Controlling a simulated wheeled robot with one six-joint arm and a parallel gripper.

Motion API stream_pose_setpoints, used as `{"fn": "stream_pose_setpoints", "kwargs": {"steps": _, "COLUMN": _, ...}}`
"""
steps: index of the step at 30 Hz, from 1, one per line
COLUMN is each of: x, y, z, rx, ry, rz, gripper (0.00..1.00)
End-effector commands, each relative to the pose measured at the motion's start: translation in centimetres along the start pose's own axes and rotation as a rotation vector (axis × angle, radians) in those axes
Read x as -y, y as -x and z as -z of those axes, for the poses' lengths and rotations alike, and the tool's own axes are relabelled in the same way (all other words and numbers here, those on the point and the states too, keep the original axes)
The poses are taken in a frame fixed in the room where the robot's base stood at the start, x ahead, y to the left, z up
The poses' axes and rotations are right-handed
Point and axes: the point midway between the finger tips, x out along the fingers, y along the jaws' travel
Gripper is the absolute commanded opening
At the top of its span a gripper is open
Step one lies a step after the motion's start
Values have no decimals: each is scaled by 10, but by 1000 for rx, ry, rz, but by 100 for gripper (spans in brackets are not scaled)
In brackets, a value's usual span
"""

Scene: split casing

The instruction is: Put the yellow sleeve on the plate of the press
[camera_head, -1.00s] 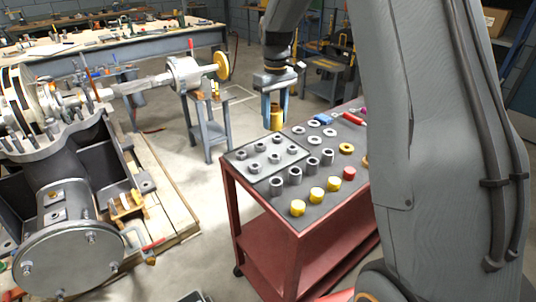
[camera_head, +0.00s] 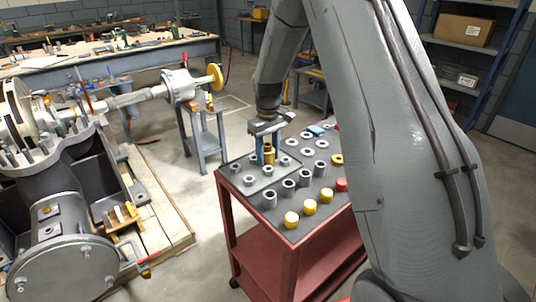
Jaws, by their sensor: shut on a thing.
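Part of the sleeve is hidden by the fingers. In the picture the sleeve overlaps the far part of the grey tray on the red cart; I cannot tell how high above it the sleeve is. I cannot make out a press or its plate in this view.
The red cart (camera_head: 262,240) carries the tray with several grey sleeves, more grey sleeves (camera_head: 269,200), rings, several yellow caps (camera_head: 310,207) and a red cap (camera_head: 341,184). A large grey machine (camera_head: 67,255) stands left on a wooden pallet. Floor shows between them.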

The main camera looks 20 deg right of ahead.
Motion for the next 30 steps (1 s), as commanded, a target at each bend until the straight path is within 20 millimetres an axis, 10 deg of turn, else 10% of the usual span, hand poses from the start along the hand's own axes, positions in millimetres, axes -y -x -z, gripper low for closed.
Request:
{"fn": "stream_pose_setpoints", "kwargs": {"steps": 5, "x": 0, "y": 0, "z": 1, "rx": -2, "ry": 0, "rz": -1, "gripper": 0}}
{"fn": "stream_pose_setpoints", "kwargs": {"steps": 6, "x": 0, "y": -2, "z": 0, "rx": 1, "ry": 0, "rz": 0, "gripper": 43}}
{"fn": "stream_pose_setpoints", "kwargs": {"steps": 9, "x": 0, "y": -1, "z": 0, "rx": 0, "ry": 0, "rz": 0, "gripper": 60}}
{"fn": "stream_pose_setpoints", "kwargs": {"steps": 21, "x": 0, "y": 5, "z": 0, "rx": -1, "ry": 0, "rz": 0, "gripper": 60}}
{"fn": "stream_pose_setpoints", "kwargs": {"steps": 30, "x": -1, "y": 57, "z": 1, "rx": -3, "ry": 0, "rz": -2, "gripper": 60}}
